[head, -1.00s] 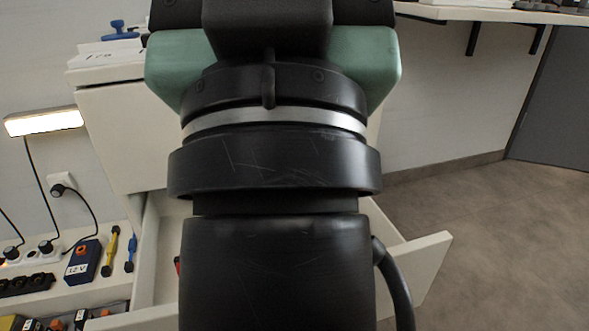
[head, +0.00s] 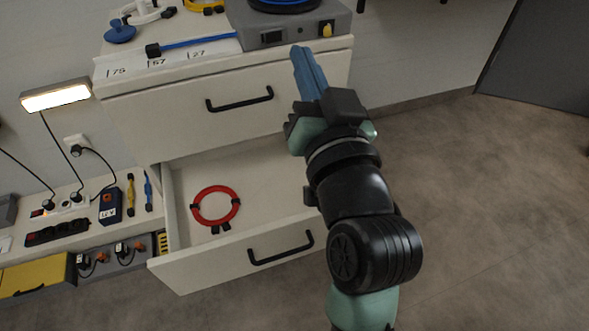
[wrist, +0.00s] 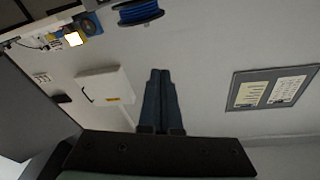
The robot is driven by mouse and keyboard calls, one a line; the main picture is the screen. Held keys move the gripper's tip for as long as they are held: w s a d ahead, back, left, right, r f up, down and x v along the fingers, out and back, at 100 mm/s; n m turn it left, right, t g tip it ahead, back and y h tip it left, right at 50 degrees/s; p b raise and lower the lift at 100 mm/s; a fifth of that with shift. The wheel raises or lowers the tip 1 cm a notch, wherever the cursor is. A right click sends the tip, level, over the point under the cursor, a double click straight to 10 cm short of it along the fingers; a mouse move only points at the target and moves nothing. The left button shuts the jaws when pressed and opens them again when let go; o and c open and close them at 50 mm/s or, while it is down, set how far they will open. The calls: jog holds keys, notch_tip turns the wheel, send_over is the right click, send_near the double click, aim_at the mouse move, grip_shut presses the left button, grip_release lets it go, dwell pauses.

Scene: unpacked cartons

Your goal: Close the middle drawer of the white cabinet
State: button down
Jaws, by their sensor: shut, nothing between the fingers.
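The white cabinet (head: 128,118) stands in the middle of the head view. Its upper drawer (head: 190,120) is shut and has a black handle (head: 240,100). Below it, the middle drawer (head: 215,270) is pulled well out, with a black handle (head: 281,248) on its front. A red ring (head: 216,206) with black parts lies inside. My gripper (head: 298,50) is shut and empty, with blue fingers pointing up beside the right end of the upper drawer. It is above the open drawer and apart from its front. The fingers also show in the wrist view (wrist: 159,72).
A grey device (head: 293,32) and a blue tool (head: 195,42) lie on the cabinet top. Floor (head: 490,220) at right is clear.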

notch_tip(320, 180, down, 11)
jog(key=d+m+g, duration=0.1)
jog(key=m+g, duration=0.1)
jog(key=m+y+b, duration=0.2)
jog(key=m+b, duration=0.3)
jog(key=m, duration=0.6)
send_near(285, 228)
jog(key=b+x, duration=0.3)
jog(key=x, duration=0.4)
jog(key=shift+s+r, duration=0.1)
jog(key=shift+r, duration=0.1)
